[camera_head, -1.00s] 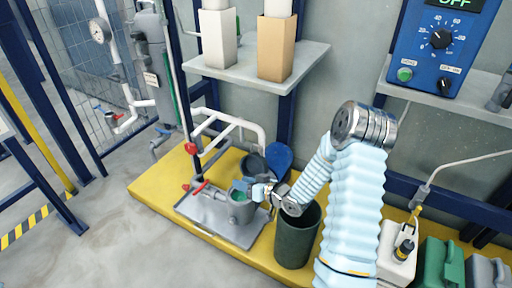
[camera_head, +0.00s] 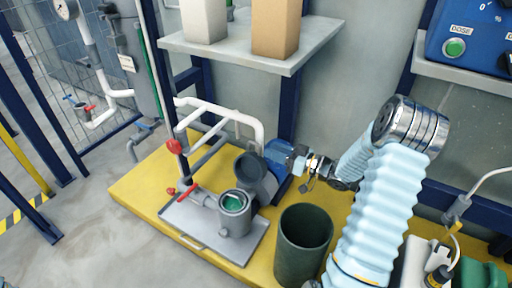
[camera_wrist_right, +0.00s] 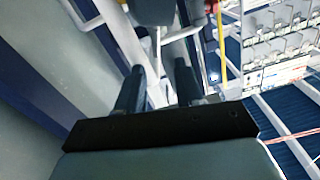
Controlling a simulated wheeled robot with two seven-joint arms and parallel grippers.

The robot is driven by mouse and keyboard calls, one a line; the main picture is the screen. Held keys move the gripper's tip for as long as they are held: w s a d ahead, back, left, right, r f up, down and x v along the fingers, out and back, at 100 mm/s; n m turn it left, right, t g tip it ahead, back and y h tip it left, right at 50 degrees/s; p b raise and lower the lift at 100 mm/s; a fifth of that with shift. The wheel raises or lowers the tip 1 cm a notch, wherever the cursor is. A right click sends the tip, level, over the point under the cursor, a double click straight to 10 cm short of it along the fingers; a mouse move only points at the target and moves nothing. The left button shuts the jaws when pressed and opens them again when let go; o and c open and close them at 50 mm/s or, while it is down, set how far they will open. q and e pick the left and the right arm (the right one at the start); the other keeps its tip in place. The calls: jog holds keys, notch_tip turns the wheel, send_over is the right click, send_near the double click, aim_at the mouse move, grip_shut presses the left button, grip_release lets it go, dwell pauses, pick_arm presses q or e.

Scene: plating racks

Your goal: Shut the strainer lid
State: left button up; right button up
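The grey strainer (camera_head: 235,214) stands on a metal tray (camera_head: 190,219) with its round mouth open and green showing inside. Its dark grey lid (camera_head: 250,167) is swung up and stands open at the strainer's back right. My right gripper (camera_head: 294,158) is to the right of the lid, in front of a blue round part (camera_head: 277,165); I cannot tell whether it touches either. In the right wrist view, the fingers (camera_wrist_right: 157,85) stand apart with nothing clearly held between them. My left gripper is not in view.
A dark green bin (camera_head: 303,240) stands on the yellow platform (camera_head: 138,189) right of the strainer. White pipes (camera_head: 225,112) with red valve handles rise behind the tray. A shelf (camera_head: 285,62) with boxes hangs above.

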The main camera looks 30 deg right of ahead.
aim_at(255, 144)
jog(key=x, duration=0.5)
jog(key=b+x, duration=0.1)
jog(key=x, duration=0.1)
jog(key=shift+w+f, duration=0.25)
jog(key=shift+w, duration=0.15)
jog(key=shift+c, duration=0.3)
jog(key=shift+d, duration=0.1)
grip_shut()
